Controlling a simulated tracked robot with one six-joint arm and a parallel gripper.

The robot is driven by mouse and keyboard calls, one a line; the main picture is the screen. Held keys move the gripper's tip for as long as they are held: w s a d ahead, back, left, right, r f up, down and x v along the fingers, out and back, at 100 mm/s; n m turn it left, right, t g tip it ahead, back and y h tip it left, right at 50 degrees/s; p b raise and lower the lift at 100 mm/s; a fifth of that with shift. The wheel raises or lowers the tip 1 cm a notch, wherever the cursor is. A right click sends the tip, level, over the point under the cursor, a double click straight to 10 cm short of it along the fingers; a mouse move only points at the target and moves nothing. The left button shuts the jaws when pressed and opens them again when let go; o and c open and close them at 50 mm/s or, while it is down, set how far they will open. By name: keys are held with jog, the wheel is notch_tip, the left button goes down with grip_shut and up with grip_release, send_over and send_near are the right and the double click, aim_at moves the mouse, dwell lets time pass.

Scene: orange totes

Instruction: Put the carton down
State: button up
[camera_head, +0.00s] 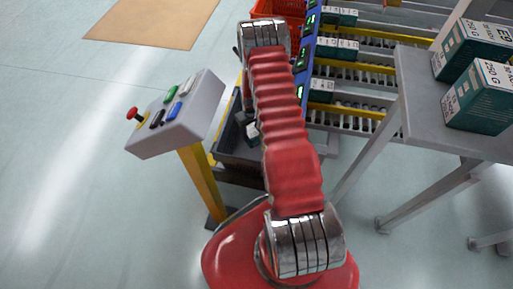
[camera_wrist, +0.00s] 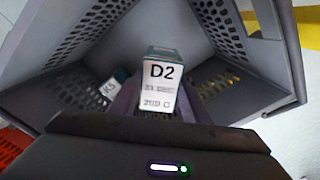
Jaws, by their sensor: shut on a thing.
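A white-fronted carton (camera_wrist: 162,88) marked D2, with a teal top, is between the two fingers of my gripper (camera_wrist: 155,104) in the wrist view. My gripper is shut on it. The carton is over or inside a dark grey crate (camera_wrist: 268,92) with slotted walls; I cannot tell whether it touches the floor. A second teal and white carton (camera_wrist: 114,82) lies inside the crate, left of the held one.
A control box (camera_head: 178,112) on a yellow post stands left of the crate. A roller conveyor (camera_head: 350,95) with teal cartons lies to the right, beside a grey table (camera_head: 430,95) bearing large teal cartons. An orange tote (camera_head: 280,10) is at the back.

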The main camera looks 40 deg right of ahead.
jog(key=shift+w+d+f, duration=0.15)
jog(key=shift+f, duration=0.1)
jog(key=shift+f, duration=2.9)
jog(key=shift+f, duration=2.1)
jog(key=shift+f, duration=0.25)
jog(key=o, duration=1.2)
